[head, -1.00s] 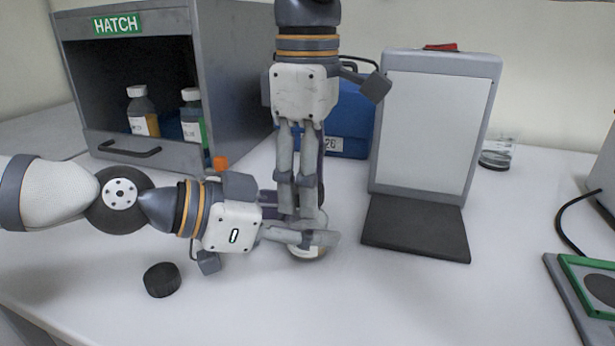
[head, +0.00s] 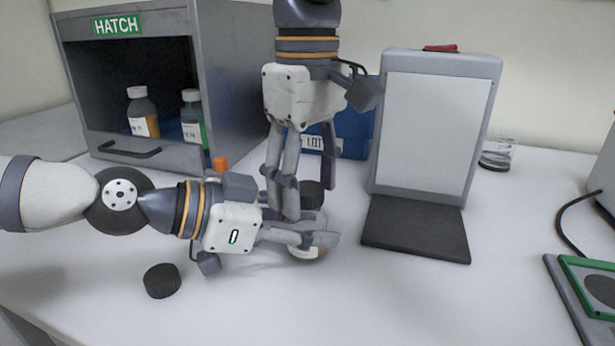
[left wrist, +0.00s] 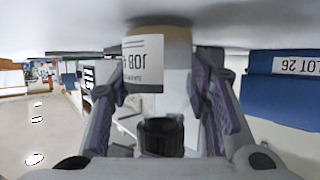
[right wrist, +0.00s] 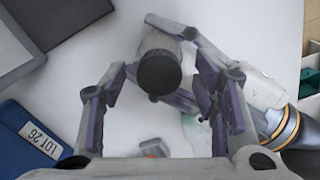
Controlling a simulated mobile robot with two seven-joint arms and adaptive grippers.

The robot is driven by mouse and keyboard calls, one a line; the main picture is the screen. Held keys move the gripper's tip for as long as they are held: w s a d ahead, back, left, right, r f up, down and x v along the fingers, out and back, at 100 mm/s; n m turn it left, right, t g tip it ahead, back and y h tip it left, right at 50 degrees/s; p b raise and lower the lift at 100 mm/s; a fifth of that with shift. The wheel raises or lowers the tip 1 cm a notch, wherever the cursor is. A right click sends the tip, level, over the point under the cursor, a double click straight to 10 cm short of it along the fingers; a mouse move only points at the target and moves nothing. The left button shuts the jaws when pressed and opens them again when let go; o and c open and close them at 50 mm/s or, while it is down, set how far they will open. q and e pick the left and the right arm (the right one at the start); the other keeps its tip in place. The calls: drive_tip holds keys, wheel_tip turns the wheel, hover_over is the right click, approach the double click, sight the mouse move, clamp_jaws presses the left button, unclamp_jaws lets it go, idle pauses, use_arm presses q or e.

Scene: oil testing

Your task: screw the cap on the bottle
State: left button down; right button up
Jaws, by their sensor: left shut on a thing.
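The bottle (head: 306,253) stands on the table, mostly hidden behind the grippers in the head view. Its label (left wrist: 143,65) shows upside down in the left wrist view. A dark ribbed cap (head: 312,194) sits at the bottle's top; it also shows in the left wrist view (left wrist: 161,136) and from above in the right wrist view (right wrist: 159,73). How tightly it sits cannot be told. My left gripper (head: 318,239) comes in level from the left and is shut on the bottle. My right gripper (head: 305,200) points down over the cap, fingers spread on either side of it.
A loose black cap (head: 162,281) lies on the table at front left. The hatch cabinet (head: 235,80) holds two bottles. A blue box (head: 350,125) stands behind the grippers. A panel on a dark base (head: 415,228) stands right. The front middle table is clear.

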wheel_tip(320, 180, up, 8)
drive_tip(key=shift+f, duration=0.25)
idle(0.4)
use_arm(q)
drive_tip(key=c, duration=0.8)
unclamp_jaws()
drive_tip(key=shift+o, duration=0.2)
drive_tip(key=v, duration=1)
drive_tip(key=shift+s+a+r, duration=0.15)
drive_tip(key=shift+a, duration=0.2)
drive_tip(key=shift+s+a+r, duration=0.25)
drive_tip(key=shift+a, duration=0.25)
